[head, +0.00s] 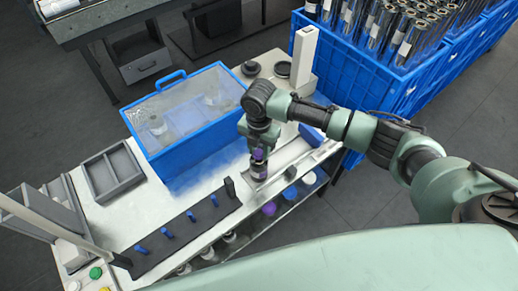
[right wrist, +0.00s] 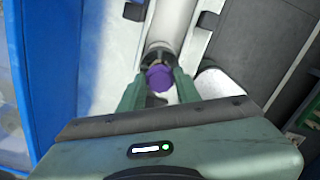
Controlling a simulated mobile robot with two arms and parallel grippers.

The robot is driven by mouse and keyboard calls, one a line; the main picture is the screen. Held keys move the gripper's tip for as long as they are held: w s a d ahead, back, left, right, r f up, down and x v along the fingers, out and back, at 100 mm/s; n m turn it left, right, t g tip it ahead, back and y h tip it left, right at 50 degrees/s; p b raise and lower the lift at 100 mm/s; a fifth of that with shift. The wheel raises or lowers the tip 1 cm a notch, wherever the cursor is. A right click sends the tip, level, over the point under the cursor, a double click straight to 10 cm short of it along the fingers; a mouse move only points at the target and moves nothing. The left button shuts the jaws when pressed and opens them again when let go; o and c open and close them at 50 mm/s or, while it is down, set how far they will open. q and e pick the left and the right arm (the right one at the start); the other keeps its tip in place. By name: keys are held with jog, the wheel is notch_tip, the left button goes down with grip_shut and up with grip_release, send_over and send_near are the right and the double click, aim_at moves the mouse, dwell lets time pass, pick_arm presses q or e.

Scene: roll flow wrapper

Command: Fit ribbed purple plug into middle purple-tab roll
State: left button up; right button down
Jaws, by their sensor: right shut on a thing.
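The purple plug (right wrist: 160,77) is between the fingers of my right gripper (right wrist: 158,92), which is shut on it. In the head view the right gripper (head: 258,151) points down over the front part of the worktable, with a bit of purple at its fingers. A pale roll (right wrist: 172,24) with a dark end lies just beyond the plug in the right wrist view. The plug overlaps that end in the picture; I cannot tell whether it is inserted. A purple piece (head: 269,208) shows at the table's front edge, below the top. My left gripper is not in view.
A blue bin with a clear lid (head: 180,118) stands left of my right gripper. A dark strip with several blue pegs (head: 183,226) lies along the front. A grey divided tray (head: 115,174) sits at the left. Blue crates of rolls (head: 385,75) stand at the back right.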

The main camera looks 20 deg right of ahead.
jog(key=shift+p, duration=0.3)
dwell(0.4)
jog(key=shift+f+b, duration=0.75)
jog(key=shift+f, duration=0.5)
dwell(0.3)
jog(key=shift+r, duration=0.15)
jog(key=shift+r+p, duration=0.65)
jog(key=shift+p, duration=0.25)
dwell(0.8)
dwell(0.3)
jog(key=c, duration=1.3)
grip_release()
